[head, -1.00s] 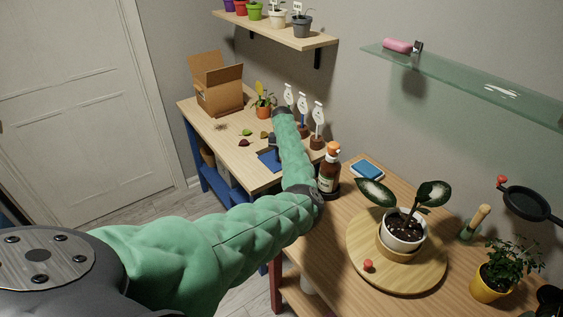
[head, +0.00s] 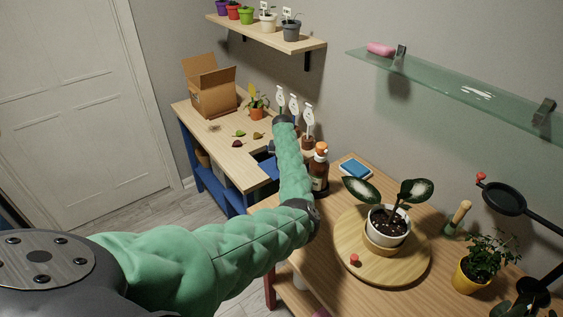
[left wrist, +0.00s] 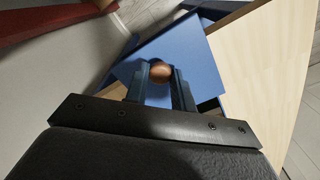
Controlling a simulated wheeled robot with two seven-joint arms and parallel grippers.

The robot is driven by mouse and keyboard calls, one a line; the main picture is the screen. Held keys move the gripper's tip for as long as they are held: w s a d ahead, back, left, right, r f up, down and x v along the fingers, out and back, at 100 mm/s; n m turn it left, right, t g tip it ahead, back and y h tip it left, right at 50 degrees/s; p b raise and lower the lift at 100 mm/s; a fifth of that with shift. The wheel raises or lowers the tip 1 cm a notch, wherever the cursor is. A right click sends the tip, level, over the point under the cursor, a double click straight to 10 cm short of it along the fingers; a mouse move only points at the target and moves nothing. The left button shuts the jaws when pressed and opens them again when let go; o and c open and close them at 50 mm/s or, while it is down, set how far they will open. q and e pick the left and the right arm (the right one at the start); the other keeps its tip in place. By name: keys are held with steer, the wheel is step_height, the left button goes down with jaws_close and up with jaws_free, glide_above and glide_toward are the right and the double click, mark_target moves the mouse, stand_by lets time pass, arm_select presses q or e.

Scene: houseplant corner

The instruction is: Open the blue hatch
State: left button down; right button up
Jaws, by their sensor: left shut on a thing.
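The blue hatch (head: 267,168) is set in the far wooden table; in the head view it is partly hidden behind my left arm. A dark gap shows at its edge, so it looks raised a little out of its opening. In the left wrist view the blue panel (left wrist: 190,55) lies askew to the table top, with gaps beside it. My left gripper (left wrist: 160,76) is shut on the round copper-coloured knob (left wrist: 160,70) of the hatch. In the head view the fingers are mostly hidden by the wrist. My right gripper is not in view.
On the far table are a cardboard box (head: 212,90), a small orange pot plant (head: 257,107), loose leaves and several tagged stands. A brown bottle (head: 319,170) stands close to my left forearm. A potted plant (head: 388,226) sits on a round board on the near table.

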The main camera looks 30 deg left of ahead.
arm_select(q)
steer(key=shift+a, duration=0.1)
steer(key=c, duration=1.2)
jaws_free()
steer(key=shift+o, duration=0.2)
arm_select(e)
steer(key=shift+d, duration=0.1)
arm_select(q)
steer(key=shift+r, duration=0.3)
step_height(320, 180, up, 6)
steer(key=b, duration=0.2)
steer(key=shift+f+b, duration=0.15)
steer(key=shift+b, duration=0.15)
steer(key=shift+r, duration=0.8)
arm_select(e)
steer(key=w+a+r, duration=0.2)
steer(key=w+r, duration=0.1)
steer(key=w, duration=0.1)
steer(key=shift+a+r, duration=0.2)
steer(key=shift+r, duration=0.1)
